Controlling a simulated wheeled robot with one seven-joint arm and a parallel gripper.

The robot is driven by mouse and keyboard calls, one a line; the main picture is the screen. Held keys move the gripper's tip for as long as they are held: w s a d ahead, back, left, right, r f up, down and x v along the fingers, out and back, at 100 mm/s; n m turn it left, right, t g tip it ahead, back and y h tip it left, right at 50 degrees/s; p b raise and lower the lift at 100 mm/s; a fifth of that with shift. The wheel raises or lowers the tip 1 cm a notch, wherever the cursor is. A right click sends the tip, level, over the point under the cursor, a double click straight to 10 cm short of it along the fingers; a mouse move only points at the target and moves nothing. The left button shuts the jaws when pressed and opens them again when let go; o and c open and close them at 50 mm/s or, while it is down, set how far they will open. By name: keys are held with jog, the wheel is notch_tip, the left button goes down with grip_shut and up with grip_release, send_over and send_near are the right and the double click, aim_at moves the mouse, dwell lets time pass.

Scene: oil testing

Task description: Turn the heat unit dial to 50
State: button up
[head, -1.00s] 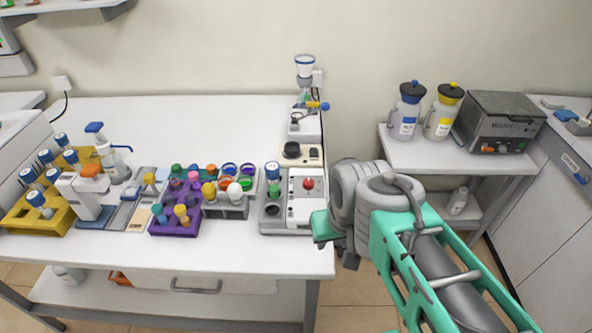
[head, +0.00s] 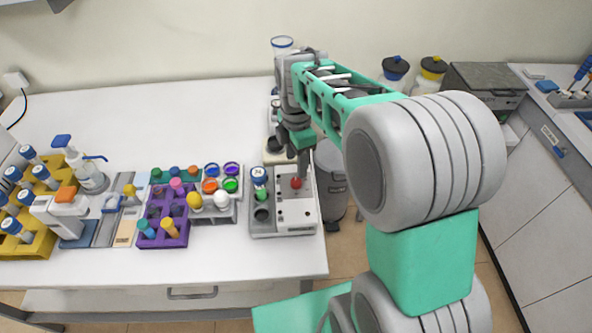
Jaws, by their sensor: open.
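A black round dial (head: 275,144) sits on top of a small cream box (head: 269,158) at the back right of the white table. I take this box for the heat unit; no number on the dial can be read. My gripper (head: 303,165) points down just right of and in front of the dial, apart from it, and partly hides the box. It is open and holds nothing I can see. Its fingertips show end-on and small, just behind a red knob (head: 296,183) on a grey unit; I cannot tell their height above it.
The grey unit (head: 283,220), with a small bottle (head: 259,177), stands in front of the cream box. Racks of coloured vials, including a purple one (head: 152,210), stand to the left. A glass funnel (head: 282,44) rises behind my arm. The table's back left is clear.

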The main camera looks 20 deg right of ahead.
aim_at(296, 181)
jog(key=shift+w+f, duration=0.1)
jog(key=shift+f, duration=0.2)
notch_tip(296, 181, down, 7)
jog(key=shift+f+p, duration=0.15)
jog(key=shift+p, duration=0.55)
jog(key=shift+c, duration=0.3)
grip_shut()
